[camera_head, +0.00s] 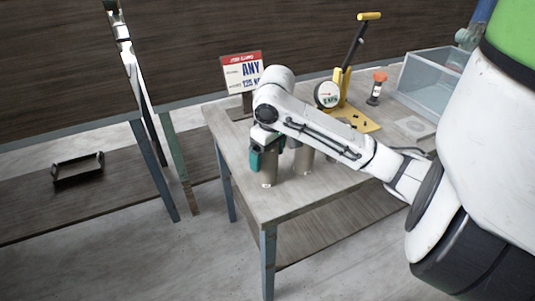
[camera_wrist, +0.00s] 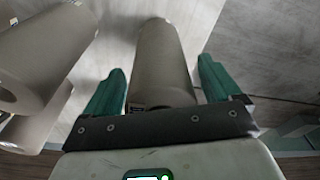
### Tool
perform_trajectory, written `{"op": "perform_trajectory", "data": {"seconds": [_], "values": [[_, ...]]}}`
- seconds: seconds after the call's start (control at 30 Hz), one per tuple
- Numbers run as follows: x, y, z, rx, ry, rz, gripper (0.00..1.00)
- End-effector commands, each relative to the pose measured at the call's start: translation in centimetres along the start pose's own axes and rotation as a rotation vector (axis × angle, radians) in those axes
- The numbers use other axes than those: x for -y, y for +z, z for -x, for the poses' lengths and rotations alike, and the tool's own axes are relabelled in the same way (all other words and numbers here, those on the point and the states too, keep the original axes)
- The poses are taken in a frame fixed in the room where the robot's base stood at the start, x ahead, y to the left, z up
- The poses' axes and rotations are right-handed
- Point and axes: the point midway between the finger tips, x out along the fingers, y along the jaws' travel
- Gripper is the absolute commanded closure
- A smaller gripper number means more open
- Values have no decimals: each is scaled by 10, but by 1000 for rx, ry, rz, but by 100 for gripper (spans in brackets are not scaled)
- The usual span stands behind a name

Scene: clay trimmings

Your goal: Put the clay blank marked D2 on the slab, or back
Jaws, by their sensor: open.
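My gripper (camera_head: 259,158), with green fingers, is open above the near left corner of the table in the head view. A grey-brown clay cylinder (camera_head: 268,176) stands upright just under and beside its fingers. In the wrist view a cylinder (camera_wrist: 165,50) lies between the two spread fingers of my gripper (camera_wrist: 163,75), with a gap at each side. A small tag shows at its lower edge, too small to read. A second cylinder (camera_head: 303,161) stands to the right, partly behind my arm. I cannot tell which blank is marked D2.
The table (camera_head: 285,205) is clear at its front. A sign (camera_head: 243,73) stands behind my gripper. A yellow lever press (camera_head: 348,90) with a dial, an orange-topped bottle (camera_head: 377,90), a clear box (camera_head: 432,77) and a pale flat square (camera_head: 414,127) are farther right. More cylinders (camera_wrist: 42,50) show at left in the wrist view.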

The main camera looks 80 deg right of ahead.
Motion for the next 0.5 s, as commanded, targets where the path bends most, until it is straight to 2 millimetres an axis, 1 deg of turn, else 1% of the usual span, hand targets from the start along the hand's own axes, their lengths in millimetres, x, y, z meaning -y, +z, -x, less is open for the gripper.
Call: {"op": "perform_trajectory", "data": {"seconds": [0.13, 0.27, 0.37, 0.5], "values": [[0, 0, 2, 0, 0, 0, 9], [0, -1, 10, -1, 0, 1, 9], [0, -1, 26, -2, 0, 1, 9], [-1, -1, 57, -3, 3, 3, 9]]}}
